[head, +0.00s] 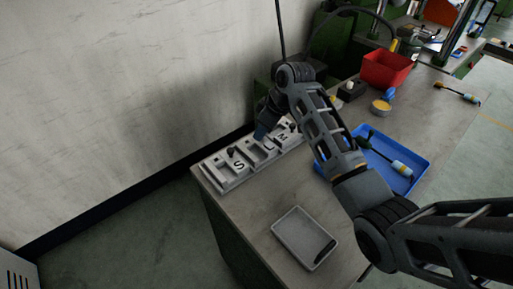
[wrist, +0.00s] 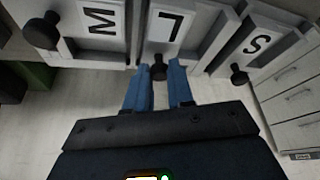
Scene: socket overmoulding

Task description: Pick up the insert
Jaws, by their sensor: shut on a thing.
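A pale rack (head: 212,172) stands on the bench against the wall, with bays marked S, L and M. Inserts with black knobs sit in the bays; the M knob (wrist: 42,30) and the S knob (wrist: 240,75) stand clear in the wrist view. My gripper (wrist: 158,80), with blue fingers, is shut on the black knob of the middle insert (wrist: 158,68), at the L bay. In the head view my gripper (head: 262,132) is over the rack's middle and partly hides it. I cannot tell whether the insert is lifted.
A shallow grey tray (head: 286,232) with a black item lies at the near bench edge. A blue tray (head: 421,166) holding a tool is right of my arm. A red bin (head: 387,70) stands behind. Bare bench lies between the rack and the grey tray.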

